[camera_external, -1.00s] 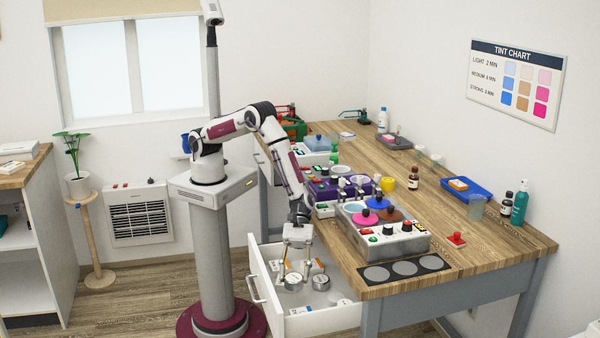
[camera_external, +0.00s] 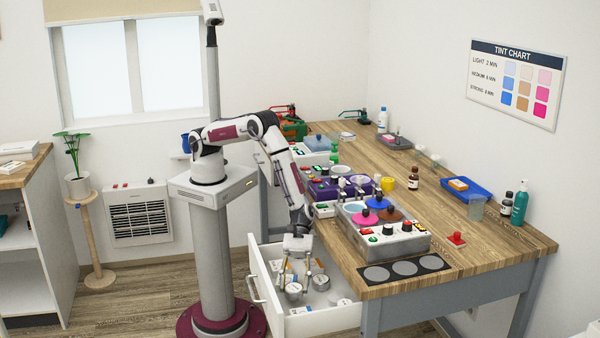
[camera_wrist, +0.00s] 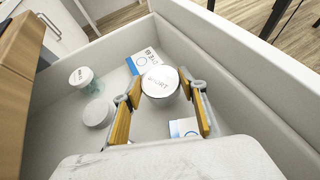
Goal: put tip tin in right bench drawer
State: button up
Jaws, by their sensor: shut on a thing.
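A round tin with a silver lid (camera_external: 293,291) is between the fingers of my gripper (camera_external: 295,280), low inside the open bench drawer (camera_external: 322,322). In the wrist view my gripper (camera_wrist: 161,88) is shut on this tin (camera_wrist: 160,82), one finger at each side. Its lid carries dark lettering too small to read surely, so I take it for the tip tin. The tin looks upright; I cannot tell whether it touches the drawer floor. The drawer's pale walls (camera_wrist: 235,65) surround it in the wrist view.
In the drawer are a lidded jar (camera_wrist: 82,77), a white round lid (camera_wrist: 97,112) and blue-and-white packs (camera_wrist: 143,58) (camera_wrist: 184,127), close to the tin. Another tin (camera_external: 320,283) stands to its right. The wooden bench top (camera_external: 470,262) overhangs at the right.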

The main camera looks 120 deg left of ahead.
jog(key=shift+f, duration=0.5)
jog(key=o, duration=1.1)
jog(key=shift+r, duration=0.1)
jog(key=shift+r, duration=0.4)
jog(key=shift+a+r, duration=0.15)
jog(key=shift+r, duration=0.1)
jog(key=v, duration=0.4)
jog(key=shift+a, duration=0.2)
notch_tip(320, 180, up, 7)
jog(key=shift+s, duration=0.15)
